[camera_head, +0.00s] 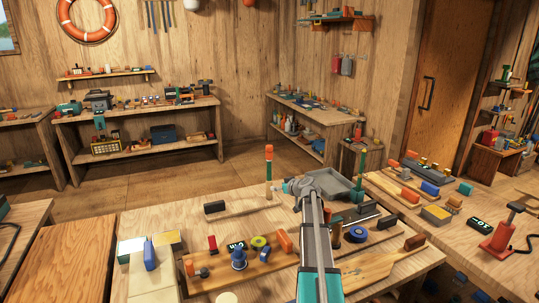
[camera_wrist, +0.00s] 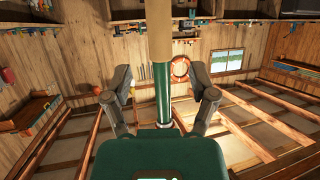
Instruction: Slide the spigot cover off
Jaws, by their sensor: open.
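An upright rod piece (camera_head: 268,190) stands on the bench in the head view, green low down. The wrist view is upside down. There my gripper (camera_wrist: 165,88) is open, with one finger on each side of the green rod (camera_wrist: 162,90) and gaps showing. A tan thicker section of the rod (camera_wrist: 159,30) is at the picture's top. The rod's other end is hidden behind my gripper's housing.
A grey tray (camera_head: 345,189) lies behind my wrist. A black block (camera_head: 214,207) is left of the rod. Reels, a blue knob (camera_head: 239,258) and coloured handles crowd the bench front. Bare bench top (camera_head: 160,218) shows at the left.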

